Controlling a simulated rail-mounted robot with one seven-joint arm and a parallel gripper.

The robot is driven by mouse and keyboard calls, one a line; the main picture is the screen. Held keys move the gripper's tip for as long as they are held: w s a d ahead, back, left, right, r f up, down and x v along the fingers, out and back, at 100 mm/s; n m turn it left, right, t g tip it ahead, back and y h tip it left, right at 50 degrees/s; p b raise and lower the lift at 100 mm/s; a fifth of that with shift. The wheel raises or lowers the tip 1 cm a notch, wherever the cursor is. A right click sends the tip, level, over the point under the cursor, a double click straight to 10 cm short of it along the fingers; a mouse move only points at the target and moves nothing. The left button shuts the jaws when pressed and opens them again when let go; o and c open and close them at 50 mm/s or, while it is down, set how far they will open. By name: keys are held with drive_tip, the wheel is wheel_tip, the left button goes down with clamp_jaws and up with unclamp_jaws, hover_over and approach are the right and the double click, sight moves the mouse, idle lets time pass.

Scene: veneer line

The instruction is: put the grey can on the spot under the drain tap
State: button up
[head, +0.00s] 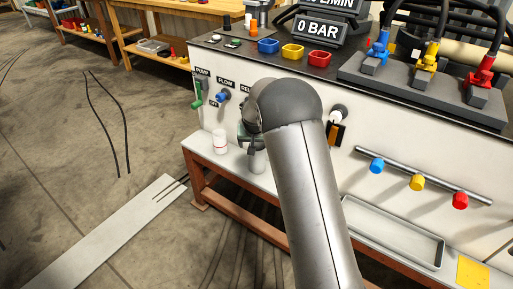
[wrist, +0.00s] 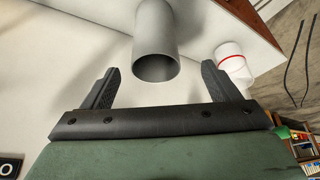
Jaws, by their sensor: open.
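The grey can (head: 258,161) stands upright on the white ledge in the head view, partly hidden behind my arm. In the wrist view the grey can (wrist: 156,30) shows its round top end, centred between my fingertips. My gripper (wrist: 159,68) is open, with one finger to each side of the can and visible gaps on both sides. In the head view my gripper is mostly hidden by my arm. A black and orange fitting (head: 336,131) is on the panel right of my arm; I cannot tell whether it is the drain tap. No spot under it is clearly visible.
A white can with a red band (head: 220,142) stands left of the grey can, and also shows in the wrist view (wrist: 232,64). A shallow grey tray (head: 440,246) and a yellow square (head: 473,271) are at the right. Coloured knobs (head: 417,183) stick out above the tray.

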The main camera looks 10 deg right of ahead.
drive_tip(key=d+p+v, duration=0.1)
drive_tip(key=v, duration=0.8)
drive_tip(key=s+r+g, duration=0.1)
drive_tip(key=s+r, duration=0.1)
drive_tip(key=s, duration=0.9)
drive_tip(key=s+r+n+g, duration=0.1)
drive_tip(key=s+r, duration=0.1)
drive_tip(key=s, duration=0.8)
drive_tip(key=shift+s+d+r+g+y, duration=0.3)
drive_tip(key=shift+s+d+g, duration=0.1)
drive_tip(key=s, duration=0.6)
drive_tip(key=s+f+n+g, duration=0.1)
drive_tip(key=s, duration=0.6)
drive_tip(key=s+g, duration=0.1)
drive_tip(key=s, duration=0.5)
drive_tip(key=shift+s+d+f+n, duration=0.1)
drive_tip(key=shift+s+f+n, duration=0.05)
drive_tip(key=shift+f+n, duration=0.2)
drive_tip(key=shift+c, duration=1.2)
